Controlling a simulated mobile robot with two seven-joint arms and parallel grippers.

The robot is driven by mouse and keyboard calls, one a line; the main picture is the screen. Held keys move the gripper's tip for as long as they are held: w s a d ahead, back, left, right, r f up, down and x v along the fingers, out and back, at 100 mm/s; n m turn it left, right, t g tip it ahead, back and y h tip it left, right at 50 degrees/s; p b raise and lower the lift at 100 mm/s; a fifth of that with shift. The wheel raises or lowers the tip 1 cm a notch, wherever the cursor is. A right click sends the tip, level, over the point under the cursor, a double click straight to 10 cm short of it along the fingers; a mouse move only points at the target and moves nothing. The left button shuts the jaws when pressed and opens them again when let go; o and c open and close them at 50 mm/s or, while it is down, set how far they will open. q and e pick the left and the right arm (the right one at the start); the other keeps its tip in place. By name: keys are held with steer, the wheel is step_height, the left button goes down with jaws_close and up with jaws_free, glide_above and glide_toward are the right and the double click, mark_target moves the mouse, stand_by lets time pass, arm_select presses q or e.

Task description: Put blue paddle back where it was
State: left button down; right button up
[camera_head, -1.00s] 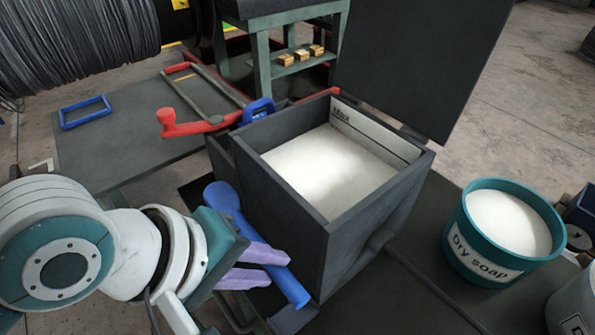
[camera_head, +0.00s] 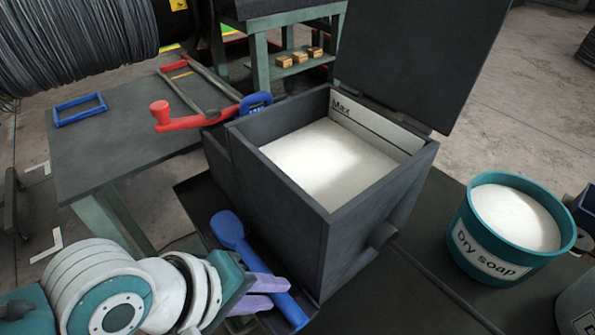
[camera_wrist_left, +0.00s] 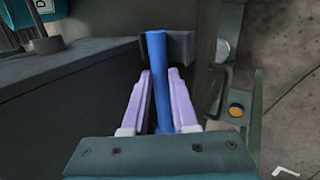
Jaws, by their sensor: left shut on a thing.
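The blue paddle (camera_head: 256,264) is in front of the dark box's near side in the head view, its broad end up-left and its handle end down-right. My left gripper (camera_head: 284,287) is shut on its handle with purple fingers. In the left wrist view the blue handle (camera_wrist_left: 158,75) runs between the two fingers (camera_wrist_left: 158,100), its far end by a dark block. The paddle appears to lie at a low dark tray (camera_head: 190,198) beside the box; whether it touches is hard to tell. My right gripper does not show.
The open dark box (camera_head: 325,225) holds white powder, its lid (camera_head: 420,60) raised behind. A teal dry soap bucket (camera_head: 513,235) stands to the right. A red-handled crank (camera_head: 190,120) is behind left, near a grey table (camera_head: 100,150) carrying a blue frame (camera_head: 80,108).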

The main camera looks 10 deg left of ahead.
arm_select(q)
steer(key=shift+f, duration=0.2)
steer(key=c, duration=0.7)
jaws_free()
steer(key=shift+r, duration=0.15)
steer(key=s+a+r+m+y+p, duration=0.1)
steer(key=s+a+r+m, duration=0.2)
steer(key=s+r+m, duration=0.1)
steer(key=s+a+r+m+g+y+p, duration=0.1)
steer(key=s+a+r+m, duration=0.2)
steer(key=r, duration=0.3)
steer(key=s+a+r+m+y+p, duration=0.1)
steer(key=s+a+r+m+y, duration=0.1)
steer(key=s+r+m, duration=0.3)
steer(key=shift+s+a+r+g+p, duration=0.1)
steer(key=shift+a+g+p, duration=0.25)
steer(key=shift+a, duration=0.35)
